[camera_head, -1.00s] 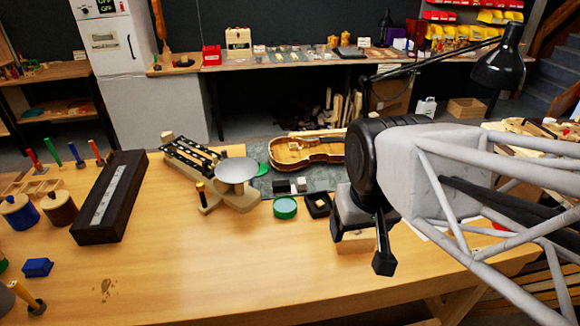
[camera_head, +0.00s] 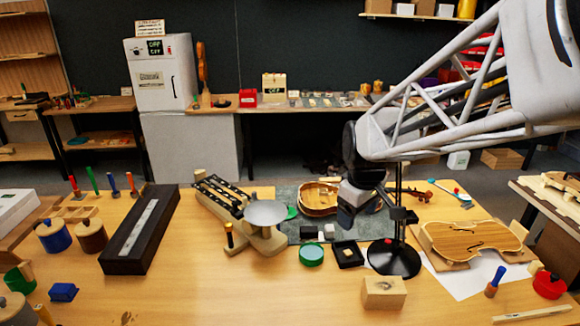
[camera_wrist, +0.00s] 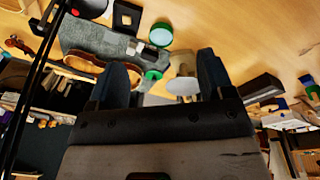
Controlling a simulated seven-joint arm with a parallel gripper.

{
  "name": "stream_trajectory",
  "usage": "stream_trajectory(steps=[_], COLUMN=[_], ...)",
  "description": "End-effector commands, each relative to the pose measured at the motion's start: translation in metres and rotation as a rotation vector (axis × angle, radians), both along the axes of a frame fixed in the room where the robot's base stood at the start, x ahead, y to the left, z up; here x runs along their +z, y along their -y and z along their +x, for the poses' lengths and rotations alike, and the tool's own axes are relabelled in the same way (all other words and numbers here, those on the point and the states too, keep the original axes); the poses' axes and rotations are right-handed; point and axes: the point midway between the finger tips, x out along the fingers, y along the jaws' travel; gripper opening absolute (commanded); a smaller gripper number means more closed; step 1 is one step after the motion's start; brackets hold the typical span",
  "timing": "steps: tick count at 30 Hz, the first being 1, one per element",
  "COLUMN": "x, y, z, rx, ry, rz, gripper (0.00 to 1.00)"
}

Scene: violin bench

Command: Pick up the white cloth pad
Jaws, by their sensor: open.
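A small white block-like pad (camera_head: 328,231), which looks like the white cloth pad, lies on the grey-green mat (camera_head: 288,197) beside a dark block (camera_head: 308,232). The pad also shows in the wrist view (camera_wrist: 140,47), beyond my fingers and up and left of the gap between them. My gripper (camera_head: 372,212) is raised above the right part of the mat, to the right of the pad and apart from it. In the wrist view my gripper (camera_wrist: 164,76) has its two dark fingers spread with nothing between them.
A green round tin (camera_head: 312,254) and a black tray (camera_head: 348,255) sit just in front of the pad. A scale with a round pan (camera_head: 265,212) stands left. An open violin body (camera_head: 317,199) lies behind. A black lamp base (camera_head: 394,260) stands right.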

Motion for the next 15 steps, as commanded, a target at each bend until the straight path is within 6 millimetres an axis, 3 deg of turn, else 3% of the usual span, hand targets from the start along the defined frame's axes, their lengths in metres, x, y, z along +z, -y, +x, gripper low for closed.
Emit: stream_trajectory(steps=[15], x=[-0.059], y=[0.002], z=[0.122], rx=[0.359], ry=[-0.057], rz=[-0.037], gripper=[0.74])
